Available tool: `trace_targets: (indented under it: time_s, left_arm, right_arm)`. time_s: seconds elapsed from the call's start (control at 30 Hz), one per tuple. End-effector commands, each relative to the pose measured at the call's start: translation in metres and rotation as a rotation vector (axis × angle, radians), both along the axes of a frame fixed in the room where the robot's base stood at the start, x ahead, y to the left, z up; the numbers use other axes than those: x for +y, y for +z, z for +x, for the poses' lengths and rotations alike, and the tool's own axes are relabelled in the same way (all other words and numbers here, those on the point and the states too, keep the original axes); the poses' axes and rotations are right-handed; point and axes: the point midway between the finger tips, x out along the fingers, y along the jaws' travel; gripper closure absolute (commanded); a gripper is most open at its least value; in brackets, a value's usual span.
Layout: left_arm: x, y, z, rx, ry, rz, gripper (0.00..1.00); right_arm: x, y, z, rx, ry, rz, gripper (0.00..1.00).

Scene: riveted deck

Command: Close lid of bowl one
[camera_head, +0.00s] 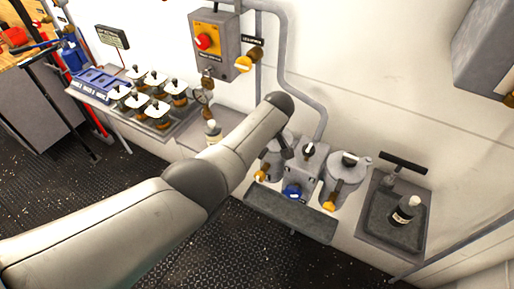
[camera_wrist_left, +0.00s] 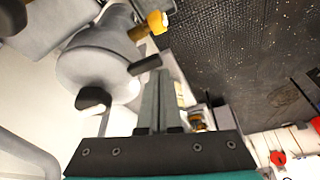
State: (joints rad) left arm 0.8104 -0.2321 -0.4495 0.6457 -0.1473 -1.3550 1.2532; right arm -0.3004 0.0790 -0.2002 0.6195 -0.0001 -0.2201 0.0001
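Two grey metal bowls stand on the wall unit: a left one (camera_head: 274,163), partly hidden behind my left arm, and a right one (camera_head: 345,172) with a round lid on top. Each has a yellow knob at its front. I cannot read which is numbered one. In the left wrist view a rounded grey bowl (camera_wrist_left: 95,68) with a black handle (camera_wrist_left: 94,100) is close beside my left gripper (camera_wrist_left: 156,76). Its fingers are together with nothing visible between them. Whether they touch the bowl or a lid is unclear. My right gripper is out of view.
A grey block with a blue knob (camera_head: 293,190) stands between the bowls, above a long tray (camera_head: 290,217). A switch box (camera_head: 215,43) and pipe are on the wall. The deck floor in front is clear.

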Motion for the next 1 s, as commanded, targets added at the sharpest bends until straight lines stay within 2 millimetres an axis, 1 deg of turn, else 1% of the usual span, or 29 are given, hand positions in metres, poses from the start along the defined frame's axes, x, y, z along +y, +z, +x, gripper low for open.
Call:
trace_targets:
  time_s: [0.67, 0.83, 1.0]
  left_arm:
    - [-0.002, 0.0, -0.001, 0.003, -0.001, -0.003, 1.0]
    - [-0.005, 0.011, -0.002, 0.002, -0.003, -0.006, 1.0]
    - [-0.01, 0.035, -0.008, 0.0, -0.002, -0.006, 1.0]
  right_arm:
    - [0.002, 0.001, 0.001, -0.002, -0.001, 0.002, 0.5]
    - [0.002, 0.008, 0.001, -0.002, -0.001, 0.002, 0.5]
    - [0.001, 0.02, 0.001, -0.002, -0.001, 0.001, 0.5]
